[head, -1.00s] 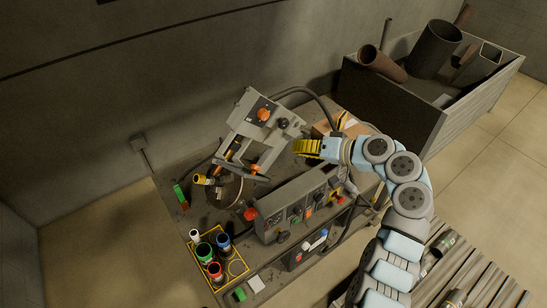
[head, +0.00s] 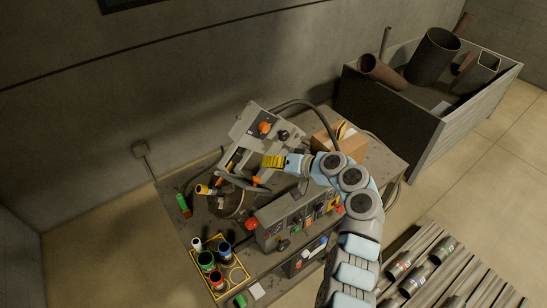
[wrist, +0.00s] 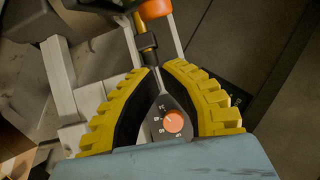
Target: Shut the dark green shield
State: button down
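I cannot make out a part that is clearly a dark green shield in either view. A grey bench machine (head: 246,118) with orange knobs stands on the bench, its upper part tilted. My gripper (head: 266,162) has yellow ribbed fingers and is at the right side of this machine. In the wrist view its two fingertips (wrist: 160,70) lean close together, with a narrow gap. A dark pointed plate with an orange-red dial (wrist: 173,122) shows between the fingers. I cannot tell whether they touch it or grip anything.
A grey control box (head: 290,217) with a red button stands in front of the machine. Coloured cans (head: 206,262) are in a yellow-outlined area at front left. A cardboard box (head: 346,148) lies behind my arm. A large bin (head: 385,112) with pipes is at back right; rods (head: 440,265) lie at lower right.

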jog(key=shift+s+a+f+p, duration=0.6)
jog(key=shift+s+f, duration=0.25)
jog(key=shift+s, duration=0.05)
jog(key=shift+s+a+f, duration=0.1)
jog(key=shift+a+f, duration=0.05)
jog(key=shift+f, duration=0.05)
